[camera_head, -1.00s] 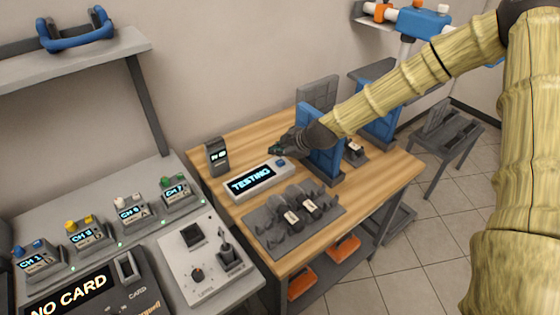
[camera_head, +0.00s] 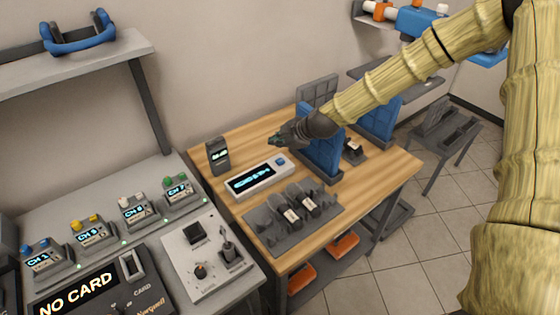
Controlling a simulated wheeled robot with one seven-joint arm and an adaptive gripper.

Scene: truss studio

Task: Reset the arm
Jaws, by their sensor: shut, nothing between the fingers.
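My bamboo-coloured arm (camera_head: 400,72) reaches in from the upper right over the wooden table. My gripper (camera_head: 276,140) is dark, small in the picture and shut, with nothing in it. It hangs in the air above the back of a white tester box (camera_head: 262,180), which has a blue button and a lit display whose text I cannot read clearly. My gripper's body covers part of the blue upright panel (camera_head: 320,155) behind it.
A grey device (camera_head: 218,156) stands left of the tester. A dark tray (camera_head: 265,232) with two white-labelled pieces lies in front. A control desk with channel boxes (camera_head: 135,211) and a "NO CARD" reader (camera_head: 75,295) fills the lower left. A shelf holds a blue headset (camera_head: 78,32).

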